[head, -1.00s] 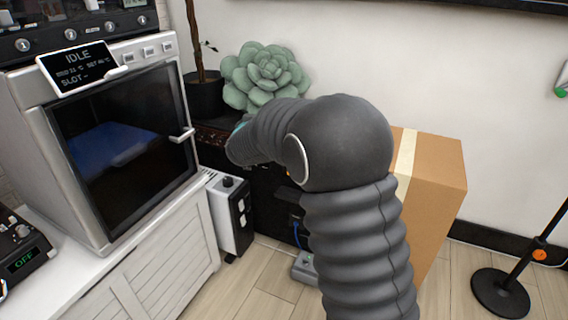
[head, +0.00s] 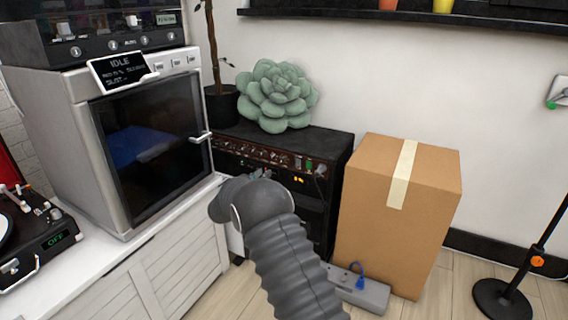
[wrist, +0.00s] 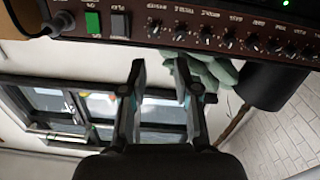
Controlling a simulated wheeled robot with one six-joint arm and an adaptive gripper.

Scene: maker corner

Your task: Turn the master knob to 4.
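A black amplifier (head: 340,154) stands between the white cabinet and the cardboard box. Its dark red front panel (head: 247,152) carries a row of knobs; the panel (wrist: 222,22) also shows upside down in the wrist view. The knob labels are too small to read, so I cannot tell which knob is the master or where it points. My gripper (wrist: 160,68) is open and empty, its two fingers apart and pointing toward the knobs at the panel's switch end. A gap shows between fingertips and panel. In the head view my wrist hides part of the amplifier's front.
A green succulent (head: 277,97) sits on the amplifier. A cardboard box (head: 400,225) stands close at its right, and a grey power strip (head: 362,292) with a blue plug lies on the floor. A white cabinet (head: 165,275) bearing an oven-like machine (head: 88,160) is at left.

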